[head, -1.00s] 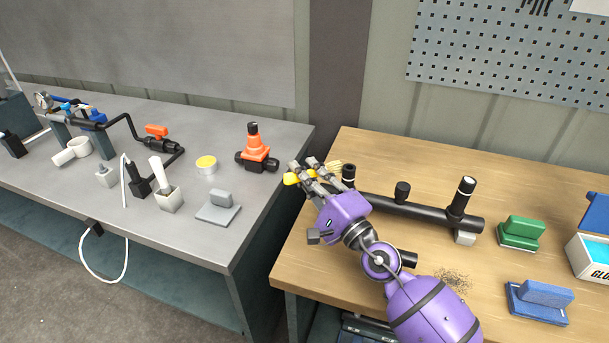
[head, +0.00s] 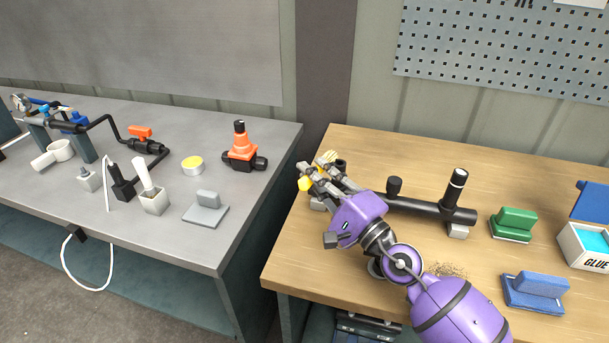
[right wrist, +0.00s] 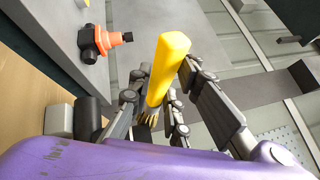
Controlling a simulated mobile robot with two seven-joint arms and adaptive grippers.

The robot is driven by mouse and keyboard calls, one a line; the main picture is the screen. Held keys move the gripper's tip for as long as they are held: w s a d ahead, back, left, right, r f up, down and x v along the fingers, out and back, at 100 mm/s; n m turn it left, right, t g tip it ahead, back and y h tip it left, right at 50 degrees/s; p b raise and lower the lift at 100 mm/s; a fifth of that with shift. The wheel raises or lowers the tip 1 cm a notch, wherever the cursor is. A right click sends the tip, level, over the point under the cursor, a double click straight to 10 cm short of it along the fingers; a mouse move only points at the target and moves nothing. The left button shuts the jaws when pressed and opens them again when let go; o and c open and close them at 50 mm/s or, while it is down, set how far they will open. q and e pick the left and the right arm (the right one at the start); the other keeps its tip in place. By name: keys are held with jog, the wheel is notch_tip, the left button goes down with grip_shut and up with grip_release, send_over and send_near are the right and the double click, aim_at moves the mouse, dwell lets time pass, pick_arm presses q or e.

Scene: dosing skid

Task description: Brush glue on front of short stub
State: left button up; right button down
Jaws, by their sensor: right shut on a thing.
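My right gripper (head: 320,173) is shut on a brush with a yellow handle (head: 305,184). The handle (right wrist: 168,62) and part of the pale bristles (right wrist: 148,118) also show in the right wrist view. In the head view the bristles (head: 328,156) are just left of and behind the left stub (head: 341,164) of a black pipe; I cannot tell whether they touch it. My fingers partly hide that stub and the pipe's left end. The pipe (head: 425,207) also has a short middle stub (head: 394,186) and a taller right stub (head: 456,186) with a white ring. My left gripper is out of view.
On the wooden bench (head: 350,270) are a green block tool (head: 515,223), a blue one (head: 535,290) and an open glue box (head: 590,247). The grey table (head: 240,205) holds an orange-topped valve (head: 243,150), a yellow-topped tin (head: 192,164) and pipework. A gap separates the tables.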

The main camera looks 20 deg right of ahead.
jog(key=shift+s+f, duration=0.15)
jog(key=shift+w+a+r+p, duration=0.25)
jog(key=shift+w+a+p, duration=0.3)
jog(key=shift+a+p, duration=0.1)
jog(key=shift+s+d+f, duration=0.1)
jog(key=shift+s+d, duration=0.15)
jog(key=shift+d, duration=0.15)
pick_arm(q)
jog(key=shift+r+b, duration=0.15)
jog(key=shift+b, duration=0.3)
pick_arm(e)
jog(key=shift+s+d, duration=0.4)
jog(key=shift+d, duration=0.15)
dwell(0.3)
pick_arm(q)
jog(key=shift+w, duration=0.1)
